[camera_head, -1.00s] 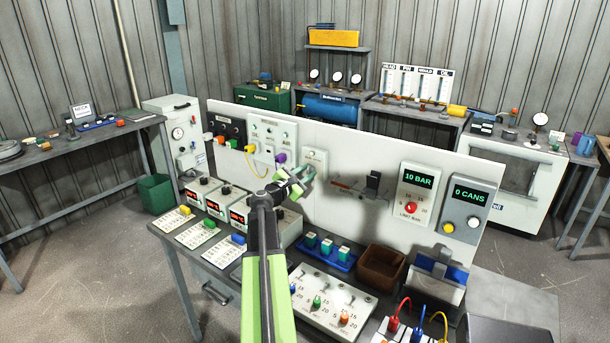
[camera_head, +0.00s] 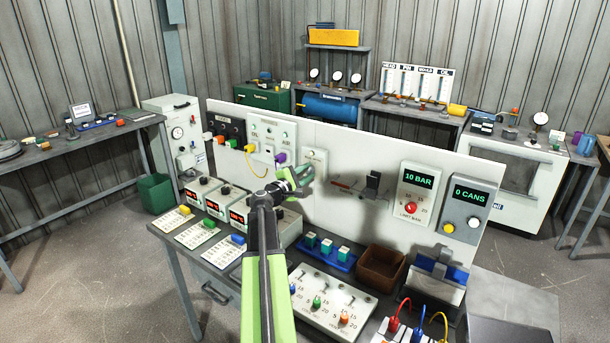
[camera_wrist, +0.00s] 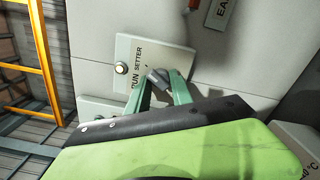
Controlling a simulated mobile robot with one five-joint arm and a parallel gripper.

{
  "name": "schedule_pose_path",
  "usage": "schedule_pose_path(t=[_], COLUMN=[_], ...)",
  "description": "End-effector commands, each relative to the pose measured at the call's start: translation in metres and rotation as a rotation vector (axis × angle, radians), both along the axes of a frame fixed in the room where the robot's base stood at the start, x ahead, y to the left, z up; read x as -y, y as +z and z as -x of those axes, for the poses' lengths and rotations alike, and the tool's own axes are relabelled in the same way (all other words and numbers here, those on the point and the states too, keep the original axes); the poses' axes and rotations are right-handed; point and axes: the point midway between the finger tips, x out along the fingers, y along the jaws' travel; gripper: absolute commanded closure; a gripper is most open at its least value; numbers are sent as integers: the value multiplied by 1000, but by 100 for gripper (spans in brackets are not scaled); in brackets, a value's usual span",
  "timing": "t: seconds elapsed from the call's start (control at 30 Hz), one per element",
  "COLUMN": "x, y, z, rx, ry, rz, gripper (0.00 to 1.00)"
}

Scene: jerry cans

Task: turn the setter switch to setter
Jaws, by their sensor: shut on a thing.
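The setter switch plate (camera_wrist: 180,58) is a pale panel on the white upright board. It has the words RUN and SETTER and a round white button or lamp. In the wrist view, the two green fingers of my gripper (camera_wrist: 161,84) are closed about the small grey switch knob (camera_wrist: 157,75) beside the lettering. The fingers partly hide the knob, and I cannot tell which word it points to. In the head view, my gripper (camera_head: 302,177) is at the board, just below the visible top of the setter plate (camera_head: 315,157), and covers its lower part.
A panel with a yellow cable (camera_head: 271,132) is left of the plate. The 10 BAR panel (camera_head: 413,193) and 0 CANS panel (camera_head: 467,210) are to the right. Below are red-display boxes (camera_head: 238,213), a blue tray (camera_head: 327,252) and a brown bin (camera_head: 381,267).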

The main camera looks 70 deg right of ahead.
Motion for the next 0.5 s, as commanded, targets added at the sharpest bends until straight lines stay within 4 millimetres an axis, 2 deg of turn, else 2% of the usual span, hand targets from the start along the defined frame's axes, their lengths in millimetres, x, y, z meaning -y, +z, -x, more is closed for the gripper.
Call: schedule_pose_path(t=[0.03,0.37,0.4,0.5], x=[0,0,0,0], y=[1,1,1,1], z=[-5,-5,-5,-4], rx=[0,3,3,4], ry=[12,12,12,11], rz=[3,3,3,3], gripper=[100,100,72,59])
